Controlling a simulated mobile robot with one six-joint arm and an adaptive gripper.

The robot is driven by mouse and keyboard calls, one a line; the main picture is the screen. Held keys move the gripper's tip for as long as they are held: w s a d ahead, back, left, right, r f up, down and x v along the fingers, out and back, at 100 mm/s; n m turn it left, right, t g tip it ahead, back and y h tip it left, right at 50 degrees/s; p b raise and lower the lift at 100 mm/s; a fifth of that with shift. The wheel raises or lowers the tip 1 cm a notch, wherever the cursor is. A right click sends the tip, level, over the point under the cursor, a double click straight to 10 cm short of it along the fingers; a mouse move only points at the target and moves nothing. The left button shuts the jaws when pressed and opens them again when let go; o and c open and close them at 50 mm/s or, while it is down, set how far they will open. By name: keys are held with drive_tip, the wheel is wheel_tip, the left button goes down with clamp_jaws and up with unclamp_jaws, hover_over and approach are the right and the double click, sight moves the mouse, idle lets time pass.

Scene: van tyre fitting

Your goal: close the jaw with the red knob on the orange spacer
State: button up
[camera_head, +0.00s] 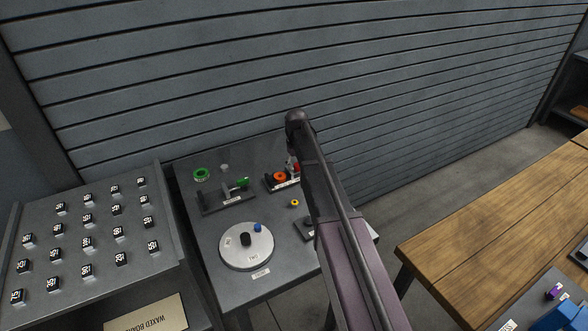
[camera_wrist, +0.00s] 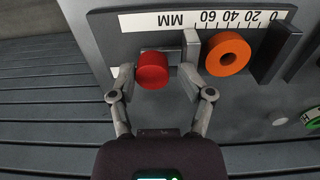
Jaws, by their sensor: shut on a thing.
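The red knob (camera_wrist: 152,70) sits between the two fingers of my gripper (camera_wrist: 156,76) in the wrist view. The gripper is shut on it. Beside the knob is a light grey upright jaw plate (camera_wrist: 192,46). To its right is the orange spacer (camera_wrist: 228,53), a ring with a hole. The jaw plate is close to the spacer; I cannot tell if they touch. A dark fixed jaw (camera_wrist: 273,53) stands on the spacer's far side, with a gap between. In the head view the spacer (camera_head: 280,176) and knob (camera_head: 297,167) show beside my arm, which hides my gripper.
A millimetre scale (camera_wrist: 205,20) runs along the vise base. A green ring (camera_head: 201,174), a fixture with a green knob (camera_head: 240,184) and a round grey plate (camera_head: 246,246) share the table. A slatted wall (camera_head: 300,70) stands close behind.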

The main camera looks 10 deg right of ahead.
drive_tip(key=shift+s+a, duration=0.2)
drive_tip(key=shift+a, duration=0.4)
drive_tip(key=shift+s+a, duration=0.15)
drive_tip(key=shift+a, duration=0.45)
drive_tip(key=shift+c, duration=0.2)
drive_tip(key=o, duration=0.8)
drive_tip(key=shift+w, duration=0.1)
drive_tip(key=shift+r, duration=0.1)
drive_tip(key=shift+r+p, duration=3.4)
drive_tip(key=shift+p, duration=0.2)
drive_tip(key=s+d+m, duration=0.3)
drive_tip(key=s, duration=2.5)
drive_tip(key=shift+s+m, duration=0.15)
drive_tip(key=shift+m, duration=0.15)
